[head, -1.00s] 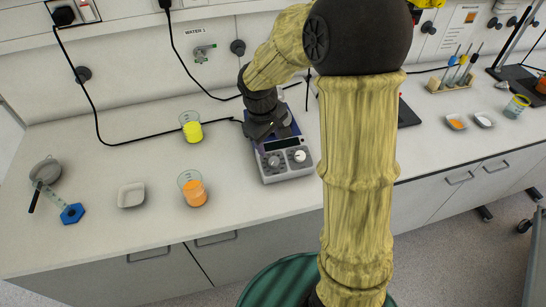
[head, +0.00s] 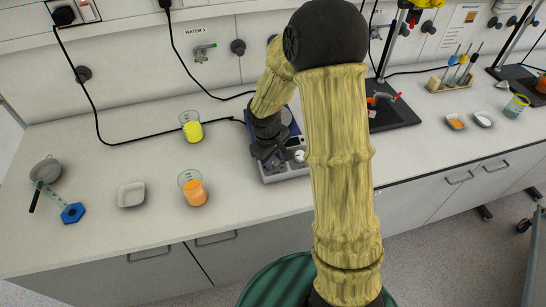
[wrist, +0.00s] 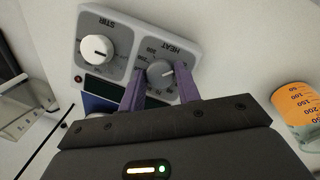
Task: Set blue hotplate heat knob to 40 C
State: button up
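The blue hotplate (head: 291,127) stands on the bench, its grey front panel (head: 287,173) partly hidden by my gripper (head: 270,157) in the head view. In the wrist view the panel (wrist: 123,66) carries a grey knob beside the HEAT label, the heat knob (wrist: 160,73). A white STIR knob (wrist: 97,47) is left of it. My gripper (wrist: 159,76) has its two purple fingers apart, one on each side of the heat knob. Narrow gaps seem to remain, but contact is hard to judge. The dark display (wrist: 98,85) is unreadable.
A beaker of yellow liquid (head: 192,131) and one of orange liquid (head: 194,191) stand left of the hotplate. A white dish (head: 131,195) is further left. A black-based stand (head: 392,116) is to the right. A cable (head: 140,141) runs behind the beakers.

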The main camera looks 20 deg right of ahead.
jog(key=c, duration=0.5)
jog(key=shift+o, duration=0.2)
jog(key=shift+d+m+y+p, duration=0.1)
jog(key=shift+m+y+p, duration=0.45)
jog(key=shift+m, duration=2.25)
jog(key=o, duration=1)
jog(key=shift+c, duration=0.2)
jog(key=shift+r, duration=0.15)
